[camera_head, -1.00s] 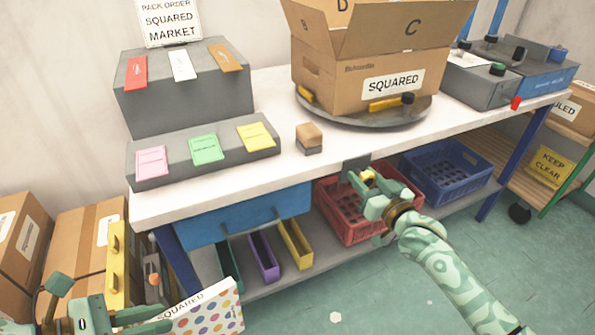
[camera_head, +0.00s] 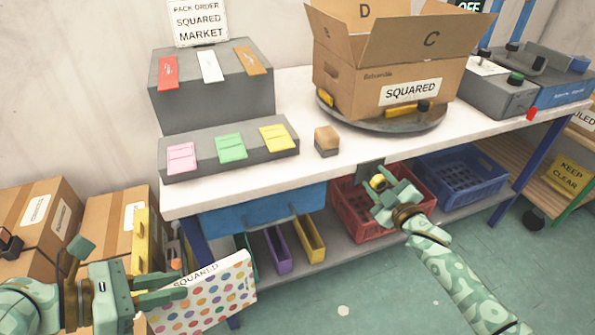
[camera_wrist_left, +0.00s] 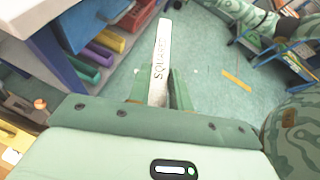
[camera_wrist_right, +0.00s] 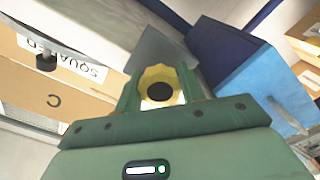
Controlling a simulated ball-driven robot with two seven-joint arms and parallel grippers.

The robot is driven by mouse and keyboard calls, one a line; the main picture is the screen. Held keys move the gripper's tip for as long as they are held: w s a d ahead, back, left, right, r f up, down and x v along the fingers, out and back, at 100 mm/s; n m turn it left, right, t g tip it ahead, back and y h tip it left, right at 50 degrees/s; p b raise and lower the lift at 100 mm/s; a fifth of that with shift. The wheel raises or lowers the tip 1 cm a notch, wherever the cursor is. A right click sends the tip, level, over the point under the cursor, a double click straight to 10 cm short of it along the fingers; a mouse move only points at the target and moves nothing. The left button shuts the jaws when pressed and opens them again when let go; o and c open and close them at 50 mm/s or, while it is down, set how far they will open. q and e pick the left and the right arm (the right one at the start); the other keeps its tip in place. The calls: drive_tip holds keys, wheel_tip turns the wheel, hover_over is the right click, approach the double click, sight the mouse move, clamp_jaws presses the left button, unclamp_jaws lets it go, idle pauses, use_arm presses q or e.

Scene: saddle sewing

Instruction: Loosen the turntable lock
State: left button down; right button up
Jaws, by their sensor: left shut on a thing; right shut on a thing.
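The turntable lock is a yellow lobed knob (camera_head: 378,181) with a dark centre, on a dark bracket (camera_head: 370,168) at the table's front edge. My right gripper (camera_head: 382,190) is shut on it; the right wrist view shows the knob (camera_wrist_right: 160,85) between the fingers. The round grey turntable (camera_head: 400,122) on the table carries the open carton (camera_head: 365,87) marked SQUARED. My left gripper (camera_head: 165,288) is shut on a polka-dot packet (camera_head: 208,296) in front of the table's left end. The packet (camera_wrist_left: 160,65) appears edge-on in the left wrist view.
A red crate (camera_head: 350,215) and a blue crate (camera_head: 465,180) stand under the table. A small wooden block (camera_head: 327,140) and sloped card stands (camera_head: 230,150) occupy the tabletop. Cartons (camera_head: 110,225) stand at left.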

use_arm(q)
drive_tip(key=shift+r, duration=0.2)
use_arm(e)
drive_tip(key=n, duration=0.3)
drive_tip(key=shift+f+n, duration=0.1)
drive_tip(key=shift+n, duration=0.2)
use_arm(q)
drive_tip(key=shift+f, duration=0.25)
use_arm(e)
drive_tip(key=n, duration=0.4)
drive_tip(key=shift+f+n, duration=0.1)
drive_tip(key=shift+n, duration=0.2)
drive_tip(key=shift+s, duration=0.1)
drive_tip(key=o, duration=1)
use_arm(q)
drive_tip(key=r+p, duration=0.3)
drive_tip(key=r, duration=0.2)
drive_tip(key=shift+s+r+p, duration=0.15)
drive_tip(key=shift+s+p, duration=0.05)
drive_tip(key=shift+p, duration=0.15)
drive_tip(key=shift+r, duration=0.1)
use_arm(e)
drive_tip(key=v, duration=1.2)
